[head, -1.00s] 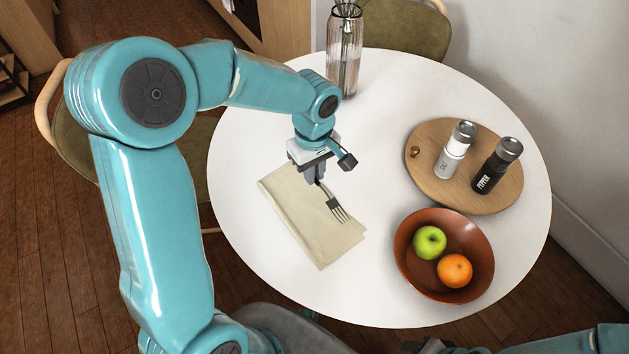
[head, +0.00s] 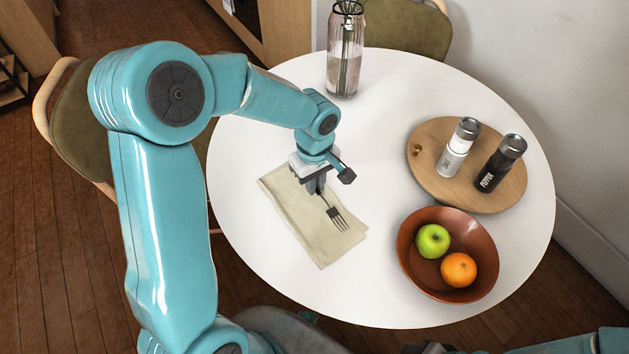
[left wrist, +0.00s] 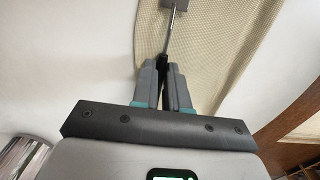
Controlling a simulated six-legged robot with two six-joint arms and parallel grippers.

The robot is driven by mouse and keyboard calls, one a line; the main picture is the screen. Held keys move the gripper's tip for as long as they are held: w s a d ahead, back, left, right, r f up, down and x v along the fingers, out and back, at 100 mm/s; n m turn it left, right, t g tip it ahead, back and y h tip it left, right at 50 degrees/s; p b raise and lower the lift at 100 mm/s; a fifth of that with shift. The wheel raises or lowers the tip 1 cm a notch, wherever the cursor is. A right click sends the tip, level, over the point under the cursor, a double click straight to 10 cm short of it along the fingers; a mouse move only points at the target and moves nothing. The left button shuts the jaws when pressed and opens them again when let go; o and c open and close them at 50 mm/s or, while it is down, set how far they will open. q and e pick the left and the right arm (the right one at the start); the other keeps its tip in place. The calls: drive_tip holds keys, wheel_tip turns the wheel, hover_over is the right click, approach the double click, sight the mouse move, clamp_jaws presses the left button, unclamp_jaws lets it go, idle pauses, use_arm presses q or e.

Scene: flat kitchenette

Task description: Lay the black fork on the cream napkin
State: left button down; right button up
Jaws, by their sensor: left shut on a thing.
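The black fork (head: 335,214) is in my left gripper (head: 317,188), which is shut on its handle. The fork's tines point toward the lower right in the head view, over the cream napkin (head: 310,240). In the left wrist view the fork (left wrist: 171,30) runs up from between the fingertips (left wrist: 164,64), with the napkin (left wrist: 225,40) behind it. The napkin lies flat and folded on the white table. I cannot tell whether the fork touches the cloth. My right gripper is not in view.
A brown bowl (head: 412,268) with a green apple (head: 432,241) and an orange (head: 458,270) stands right of the napkin. A wooden board (head: 450,190) holds a white shaker (head: 456,150) and a black pepper shaker (head: 500,165). A glass vase (head: 344,60) stands at the back.

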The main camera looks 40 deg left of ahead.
use_arm(q)
drive_tip(key=c, duration=1.1)
unclamp_jaws()
drive_tip(key=shift+s+d+f, duration=0.1)
drive_tip(key=shift+f, duration=0.2)
drive_tip(key=shift+c, duration=0.2)
drive_tip(key=shift+w+r+p, duration=0.2)
drive_tip(key=shift+r+p, duration=0.8)
drive_tip(key=shift+p, duration=0.05)
wheel_tip(320, 180, up, 11)
drive_tip(key=shift+r+p, duration=0.2)
drive_tip(key=shift+p, duration=0.25)
drive_tip(key=shift+s, duration=0.15)
